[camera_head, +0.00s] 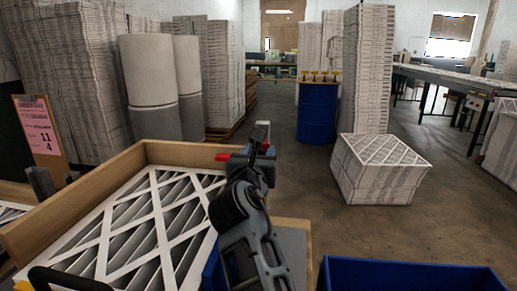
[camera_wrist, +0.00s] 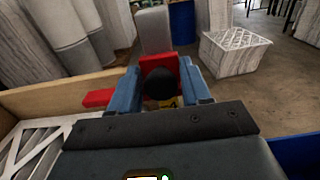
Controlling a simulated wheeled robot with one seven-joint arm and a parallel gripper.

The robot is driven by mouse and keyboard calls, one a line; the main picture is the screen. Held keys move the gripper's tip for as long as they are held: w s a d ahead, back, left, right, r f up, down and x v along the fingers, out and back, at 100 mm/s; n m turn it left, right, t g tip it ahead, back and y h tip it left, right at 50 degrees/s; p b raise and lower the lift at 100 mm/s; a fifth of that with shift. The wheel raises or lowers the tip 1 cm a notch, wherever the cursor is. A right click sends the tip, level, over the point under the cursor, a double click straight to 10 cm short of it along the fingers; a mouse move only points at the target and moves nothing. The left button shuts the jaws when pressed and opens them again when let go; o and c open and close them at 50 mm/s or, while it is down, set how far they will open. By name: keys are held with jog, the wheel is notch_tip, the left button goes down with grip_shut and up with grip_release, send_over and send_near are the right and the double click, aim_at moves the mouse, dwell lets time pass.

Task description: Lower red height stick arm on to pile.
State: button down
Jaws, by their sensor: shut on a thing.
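The red height stick arm (camera_head: 225,157) sticks out to the left of my gripper, over the right back part of the wooden box. In the wrist view its red block (camera_wrist: 173,66) sits between the blue fingers, and a red end (camera_wrist: 98,98) shows left of them. My gripper (camera_wrist: 160,82) is shut on the red arm; it also shows in the head view (camera_head: 259,165). A black round knob (camera_wrist: 160,84) partly covers the block. The pile's top filter (camera_head: 125,225), white lattice over grey pleats, lies in the box below and left of my gripper. Contact between arm and pile cannot be told.
The wooden box wall (camera_head: 85,192) borders the pile. A blue bin (camera_head: 410,275) is at the lower right. A lattice-topped carton (camera_head: 380,170) stands on open floor at right. A blue drum (camera_head: 317,112) and tall filter stacks (camera_head: 367,75) stand behind.

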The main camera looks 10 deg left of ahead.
jog(key=c, duration=0.8)
grip_release()
jog(key=shift+s, duration=0.1)
jog(key=s, duration=0.7)
jog(key=shift+s, duration=0.3)
jog(key=shift+o, duration=0.2)
jog(key=shift+a, duration=0.1)
